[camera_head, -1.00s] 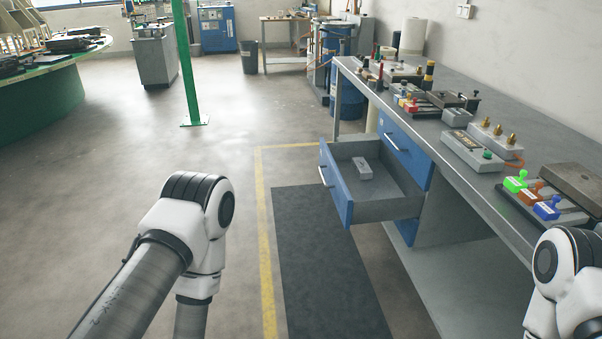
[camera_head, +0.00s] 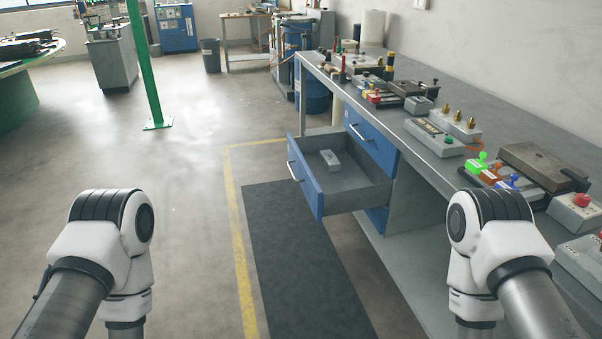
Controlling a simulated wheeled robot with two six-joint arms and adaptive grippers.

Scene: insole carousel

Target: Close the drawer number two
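A blue-fronted drawer (camera_head: 304,178) with a metal handle stands pulled out from the grey workbench (camera_head: 437,165). A small grey box (camera_head: 330,160) lies inside it. A second blue drawer front (camera_head: 369,142) beside it on the bench is shut. I cannot read a number on either front. My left arm is at the lower left and my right arm at the lower right, in front of the bench. Both arms are apart from the drawer. Both grippers are below the picture's edge and hidden.
A dark mat (camera_head: 290,255) with a yellow floor line (camera_head: 238,250) beside it lies in front of the drawer. Switch boxes and tools cover the bench top. A green post (camera_head: 146,70) stands at the left. The floor between is clear.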

